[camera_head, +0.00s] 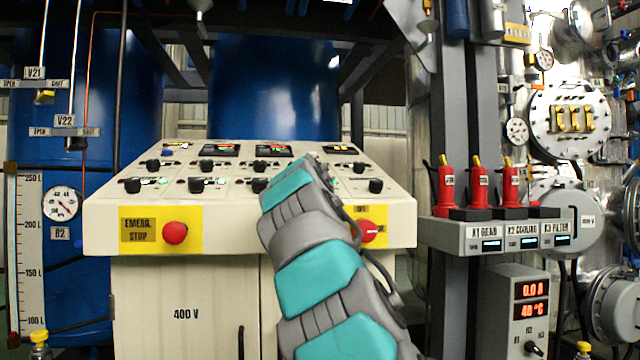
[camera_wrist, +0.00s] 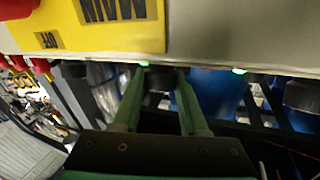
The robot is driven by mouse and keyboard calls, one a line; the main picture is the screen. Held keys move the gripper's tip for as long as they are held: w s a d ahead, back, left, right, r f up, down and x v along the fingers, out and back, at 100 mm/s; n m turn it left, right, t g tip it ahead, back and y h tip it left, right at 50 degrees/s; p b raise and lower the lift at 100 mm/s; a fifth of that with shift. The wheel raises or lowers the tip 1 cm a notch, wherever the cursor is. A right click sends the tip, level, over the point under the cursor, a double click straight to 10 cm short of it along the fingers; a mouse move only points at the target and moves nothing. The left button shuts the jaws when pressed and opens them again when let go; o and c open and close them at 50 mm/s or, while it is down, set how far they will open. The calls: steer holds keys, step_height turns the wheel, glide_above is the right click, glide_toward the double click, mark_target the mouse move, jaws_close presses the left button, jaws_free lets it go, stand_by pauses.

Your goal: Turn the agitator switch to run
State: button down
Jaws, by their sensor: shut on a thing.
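The cream control console (camera_head: 130,225) stands in the middle of the head view, with rows of black rotary knobs on its sloped top. My gripper (camera_wrist: 160,80) shows in the wrist view as two green fingers on a dark palm. The fingers are closed on either side of a black knob (camera_wrist: 160,86) at the panel face, with a small green lamp close by. The knob's pointer and label cannot be read, so I cannot tell its setting. In the head view my grey and teal arm covers part of the panel and hides the gripper.
A red emergency stop button (camera_head: 175,233) sits on the console's front left. Another red button (camera_head: 368,231) is beside my arm at the right. A grey box (camera_head: 480,235) with several red handles stands right of the console. Another black knob (camera_wrist: 302,95) is right of the fingers.

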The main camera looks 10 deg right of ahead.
steer(key=shift+m+g+h, duration=0.4)
steer(key=shift+m+h, duration=0.5)
stand_by(0.3)
steer(key=shift+c, duration=2.2)
jaws_free()
steer(key=shift+s, duration=0.15)
steer(key=shift+s+a+f+b, duration=0.1)
steer(key=shift+s+a+b, duration=0.1)
steer(key=shift+s+b, duration=0.15)
steer(key=b+v, duration=0.3)
steer(key=v, duration=0.3)
steer(key=shift+s+a, duration=0.15)
steer(key=shift+s, duration=0.2)
